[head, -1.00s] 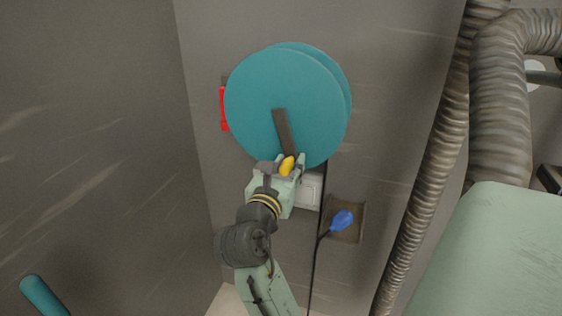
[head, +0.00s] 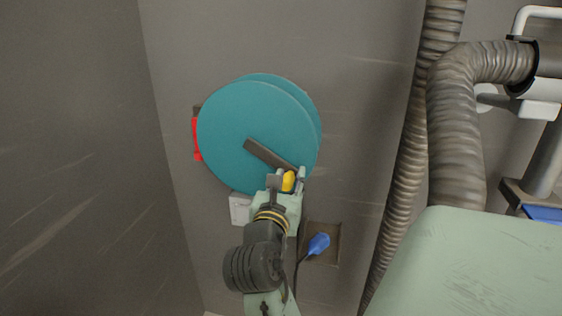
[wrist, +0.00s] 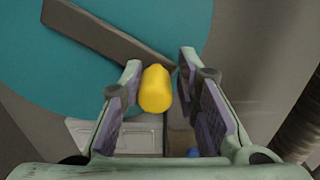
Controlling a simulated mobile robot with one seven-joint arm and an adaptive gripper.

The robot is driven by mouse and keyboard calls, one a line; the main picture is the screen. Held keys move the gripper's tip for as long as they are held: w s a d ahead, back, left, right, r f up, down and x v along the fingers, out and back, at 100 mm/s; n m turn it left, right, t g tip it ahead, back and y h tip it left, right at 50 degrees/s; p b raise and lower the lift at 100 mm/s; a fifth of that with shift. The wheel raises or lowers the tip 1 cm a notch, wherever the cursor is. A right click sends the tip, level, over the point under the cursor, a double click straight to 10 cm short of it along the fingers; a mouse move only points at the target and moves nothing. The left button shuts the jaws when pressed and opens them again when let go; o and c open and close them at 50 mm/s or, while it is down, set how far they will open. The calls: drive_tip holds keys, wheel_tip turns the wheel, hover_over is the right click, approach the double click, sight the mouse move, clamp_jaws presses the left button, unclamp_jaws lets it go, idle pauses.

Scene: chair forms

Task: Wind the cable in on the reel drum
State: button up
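The teal reel drum (head: 245,120) is mounted on the grey wall, with a dark crank arm (head: 265,153) across its face pointing down and right. A yellow knob (head: 289,181) sits at the crank's outer end. My gripper (head: 288,182) reaches up from below with its fingers on either side of the knob. In the wrist view the knob (wrist: 156,89) lies between the fingertips, nearer the left finger, with a gap on the right. The fingers stand apart and do not look clamped on it. A dark cable (head: 297,268) leads down from a blue plug (head: 318,243), partly hidden by my arm.
A red part (head: 196,139) shows at the drum's left edge. A pale box (head: 240,208) is on the wall below the drum. Ribbed hoses (head: 408,160) and a pale green surface (head: 470,265) stand at the right. The wall at the left is clear.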

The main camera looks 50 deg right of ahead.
drive_tip(key=shift+s+d+r+p, duration=0.1)
drive_tip(key=shift+s+r+p, duration=0.15)
drive_tip(key=shift+r+p, duration=0.4)
drive_tip(key=shift+s+d+r+p, duration=0.1)
drive_tip(key=shift+s+r+p, duration=0.15)
drive_tip(key=shift+r, duration=0.55)
drive_tip(key=shift+s+d+r+p, duration=0.1)
drive_tip(key=shift+s+r+p, duration=0.1)
drive_tip(key=shift+r+p, duration=0.45)
drive_tip(key=r+p, duration=0.1)
drive_tip(key=r, duration=0.1)
drive_tip(key=s+r+p, duration=0.1)
drive_tip(key=r+p, duration=0.1)
drive_tip(key=r, duration=0.1)
drive_tip(key=shift+d, duration=0.2)
drive_tip(key=shift+f, duration=0.15)
drive_tip(key=o, duration=0.7)
drive_tip(key=shift+o, duration=0.2)
